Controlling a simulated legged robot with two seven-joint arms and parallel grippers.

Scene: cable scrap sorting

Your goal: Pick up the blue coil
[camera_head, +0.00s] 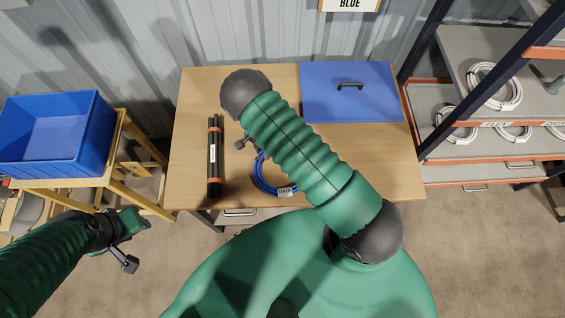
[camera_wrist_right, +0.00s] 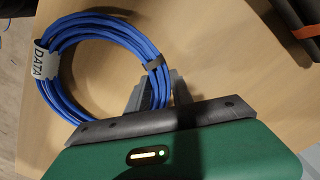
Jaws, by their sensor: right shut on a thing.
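The blue coil (camera_head: 261,178) with a white DATA tag (camera_head: 287,191) is at the front part of the wooden table in the head view, partly hidden by my right arm. In the right wrist view the coil (camera_wrist_right: 72,92) fills the upper left, with its tag (camera_wrist_right: 46,63) on the left side. My right gripper (camera_wrist_right: 159,88) is shut on the coil's right side, one finger on each side of the strands. I cannot tell whether the coil touches the table. My left gripper (camera_head: 138,224) is off the table at the left; its finger gap is unclear.
Dark rods with orange bands (camera_head: 214,160) lie left of the coil. A blue lid with a black handle (camera_head: 325,108) covers the table's back right. A blue bin (camera_head: 98,130) stands on a stand at the left. Shelves with white coils (camera_head: 494,88) stand at the right.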

